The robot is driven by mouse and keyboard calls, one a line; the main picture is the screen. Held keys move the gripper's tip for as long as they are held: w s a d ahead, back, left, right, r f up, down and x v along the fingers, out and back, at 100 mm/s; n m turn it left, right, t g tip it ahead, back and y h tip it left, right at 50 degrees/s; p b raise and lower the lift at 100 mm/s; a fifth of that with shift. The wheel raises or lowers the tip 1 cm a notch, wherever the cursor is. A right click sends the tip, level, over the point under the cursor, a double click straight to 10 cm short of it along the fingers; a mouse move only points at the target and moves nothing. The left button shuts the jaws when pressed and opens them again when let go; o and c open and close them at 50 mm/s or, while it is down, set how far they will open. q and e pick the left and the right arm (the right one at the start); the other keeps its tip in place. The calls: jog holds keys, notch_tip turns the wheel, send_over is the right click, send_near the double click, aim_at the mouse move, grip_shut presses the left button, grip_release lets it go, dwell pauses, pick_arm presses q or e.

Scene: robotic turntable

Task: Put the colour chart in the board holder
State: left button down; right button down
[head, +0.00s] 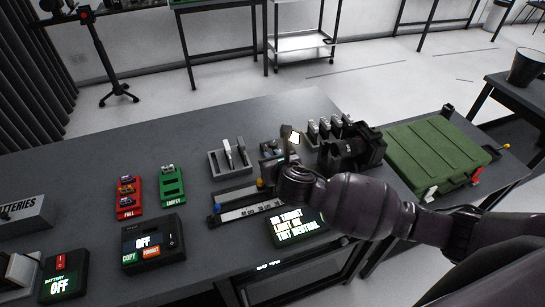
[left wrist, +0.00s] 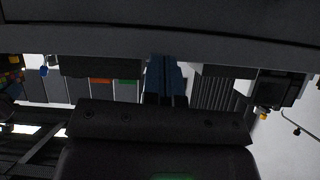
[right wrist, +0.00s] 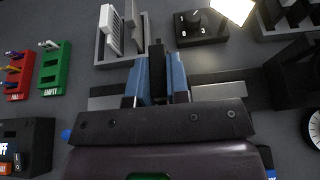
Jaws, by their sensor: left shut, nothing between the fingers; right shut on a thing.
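My right gripper (right wrist: 158,82) is shut on a thin dark piece seen edge-on between its blue fingertips in the right wrist view. It may be the colour chart; no coloured face shows. In the head view, the right gripper is above the work area and largely hidden by its own wrist. A grey rail with a scale (head: 240,211) lies under and beside it. I cannot make out the board holder. A grey rack (right wrist: 100,52) holds upright pale boards (right wrist: 110,30); it also shows in the head view (head: 216,168). My left gripper (left wrist: 165,80) is shut and empty.
A screen (head: 300,228) reads NO TARGET, LIGHT ON, TINT NEUTRAL. A lit lamp (head: 292,138) stands behind the gripper. A black device (head: 352,150) and green case (head: 435,155) are on the right. Red (head: 127,196) and green (head: 172,187) racks stand left.

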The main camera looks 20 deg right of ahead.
jog(key=shift+f, duration=0.3)
jog(key=c, duration=1)
grip_release()
jog(key=v, duration=1.1)
jog(key=shift+f, duration=0.1)
